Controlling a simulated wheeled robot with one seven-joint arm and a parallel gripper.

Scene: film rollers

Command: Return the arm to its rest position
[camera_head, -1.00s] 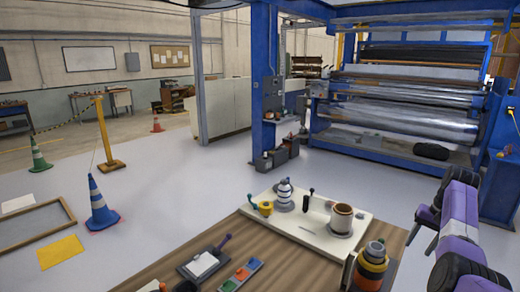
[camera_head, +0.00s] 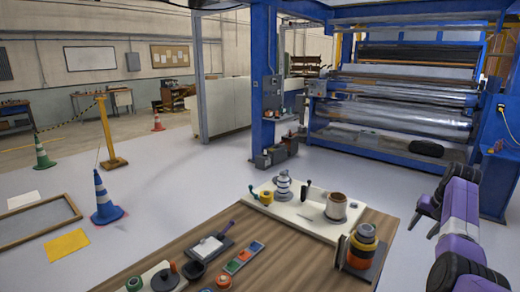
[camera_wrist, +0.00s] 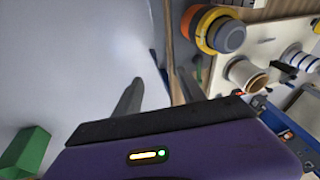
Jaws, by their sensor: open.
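My purple and dark grey arm (camera_head: 462,225) stands folded along the right side of the head view, right of the wooden table (camera_head: 285,268). My gripper (camera_wrist: 158,82) shows in the wrist view, with its two grey fingers apart and nothing between them. The fingers are over the pale floor and the table's edge.
The table holds a white board (camera_head: 310,214) with rollers, an orange and black roll (camera_head: 362,246), a clipboard (camera_head: 208,247) and a coloured strip (camera_head: 243,257). A large blue machine (camera_head: 400,110) stands behind. A blue cone (camera_head: 103,202) stands left on open floor.

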